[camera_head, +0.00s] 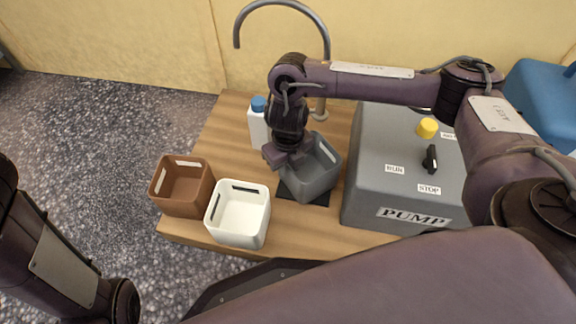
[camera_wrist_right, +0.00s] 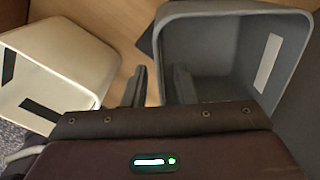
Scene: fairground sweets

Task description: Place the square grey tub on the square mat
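The square grey tub (camera_head: 318,180) stands over the dark square mat (camera_head: 322,200), turned a little against it; strips of mat show at the tub's left and right. Whether its base lies flat on the mat is hard to tell. My right gripper (camera_head: 279,156) is at the tub's left rim. In the right wrist view the fingers (camera_wrist_right: 160,85) are apart, with a gap between them. One finger is over the inside of the grey tub (camera_wrist_right: 215,55), the other outside its wall. My left gripper is outside the view; only part of that arm shows.
A white tub (camera_head: 238,238) and a brown tub (camera_head: 178,205) stand left on the wooden table (camera_head: 215,135). A white bottle with a blue cap (camera_head: 258,125) and a tap (camera_head: 325,50) are behind. The grey pump box (camera_head: 365,200) is close on the right.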

